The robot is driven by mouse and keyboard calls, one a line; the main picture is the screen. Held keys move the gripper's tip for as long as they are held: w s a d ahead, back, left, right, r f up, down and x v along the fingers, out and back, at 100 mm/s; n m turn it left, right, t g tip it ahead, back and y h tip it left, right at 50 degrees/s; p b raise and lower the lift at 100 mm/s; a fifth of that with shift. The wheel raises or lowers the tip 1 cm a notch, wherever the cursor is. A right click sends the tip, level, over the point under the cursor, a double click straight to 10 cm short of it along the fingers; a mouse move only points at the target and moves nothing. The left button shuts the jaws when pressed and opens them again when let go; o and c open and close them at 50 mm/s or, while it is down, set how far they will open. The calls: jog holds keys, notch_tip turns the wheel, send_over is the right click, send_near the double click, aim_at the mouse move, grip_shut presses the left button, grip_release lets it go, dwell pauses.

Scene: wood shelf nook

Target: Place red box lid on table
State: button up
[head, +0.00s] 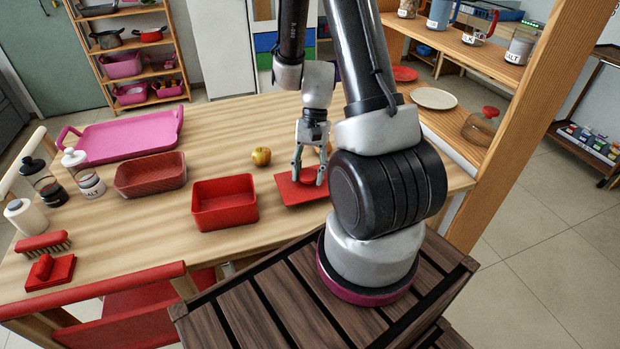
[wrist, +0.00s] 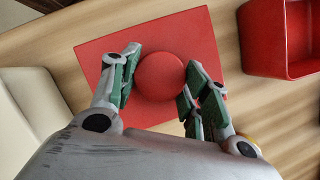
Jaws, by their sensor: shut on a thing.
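The red box lid (head: 292,192) is a flat red square with a round knob. It is level, at or just above the table (head: 230,125), right of the open red box (head: 224,203); I cannot tell whether it touches the wood. My gripper (head: 311,168) points down and is shut on the lid's knob. In the wrist view the gripper's fingers (wrist: 160,72) sit on both sides of the knob, with the lid (wrist: 110,60) spread below. The red box shows at the upper right there (wrist: 262,45). My arm hides part of the table's right side.
A yellow apple (head: 261,156) lies behind the lid. A brown-red basket (head: 150,174), a pink tray (head: 125,135), jars (head: 90,183), a red brush (head: 42,242) and another small red lidded item (head: 50,272) are to the left. The table front beside the red box is clear.

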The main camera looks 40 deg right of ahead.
jog(key=shift+f, duration=1.15)
jog(key=shift+f, duration=0.1)
jog(key=o, duration=1)
jog(key=v, duration=1.2)
notch_tip(320, 180, up, 14)
jog(key=n+t+h, duration=0.2)
jog(key=n+t, duration=0.1)
jog(key=n, duration=0.2)
send_over(313, 174)
jog(key=s+r+n+t, duration=0.1)
jog(key=s+r, duration=0.1)
jog(key=s+a+r+n+t+h, duration=0.1)
jog(key=s+r+n, duration=0.1)
jog(key=s, duration=0.1)
jog(key=s+a+r+n+t, duration=0.1)
jog(key=s+r+n+t, duration=0.1)
jog(key=s+r, duration=0.1)
jog(key=shift+s, duration=0.25)
